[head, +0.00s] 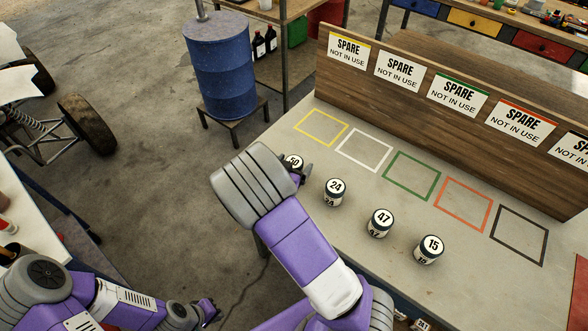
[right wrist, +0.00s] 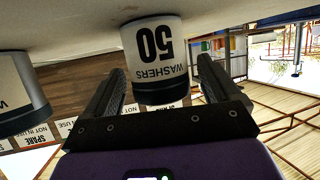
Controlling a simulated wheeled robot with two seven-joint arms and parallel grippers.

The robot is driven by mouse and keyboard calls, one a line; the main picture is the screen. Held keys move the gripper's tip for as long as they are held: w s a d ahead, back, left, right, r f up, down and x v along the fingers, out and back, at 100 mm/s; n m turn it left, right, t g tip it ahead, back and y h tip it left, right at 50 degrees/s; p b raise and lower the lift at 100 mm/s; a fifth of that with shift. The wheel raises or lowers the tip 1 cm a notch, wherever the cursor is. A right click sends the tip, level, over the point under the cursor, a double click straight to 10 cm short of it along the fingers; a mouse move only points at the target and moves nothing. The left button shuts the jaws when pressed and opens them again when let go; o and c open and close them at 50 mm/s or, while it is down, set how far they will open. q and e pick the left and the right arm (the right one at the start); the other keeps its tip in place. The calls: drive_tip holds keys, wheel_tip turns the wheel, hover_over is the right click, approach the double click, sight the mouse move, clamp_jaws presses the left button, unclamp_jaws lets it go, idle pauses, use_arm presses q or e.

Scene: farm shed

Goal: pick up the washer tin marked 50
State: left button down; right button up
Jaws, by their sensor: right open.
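The washer tin marked 50 (head: 293,160) stands at the left end of the row on the grey bench, mostly hidden behind my right arm in the head view. In the right wrist view the tin (right wrist: 155,50) appears upside down, white with a dark band and the words "50 WASHERS". My right gripper (head: 301,173) is open, with a finger on either side of the tin; in the wrist view the gripper (right wrist: 160,78) shows gaps beside it. My left gripper (head: 212,312) is low at the left, away from the bench, its jaws too small to read.
Tins marked 24 (head: 335,192), 47 (head: 380,223) and 15 (head: 429,249) stand to the right of it. Several coloured outlines, such as the green square (head: 412,176), lie empty behind them, before a wooden board (head: 440,128) with SPARE signs. A blue barrel (head: 222,75) stands beyond the bench.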

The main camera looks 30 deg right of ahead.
drive_tip(key=c, duration=1.1)
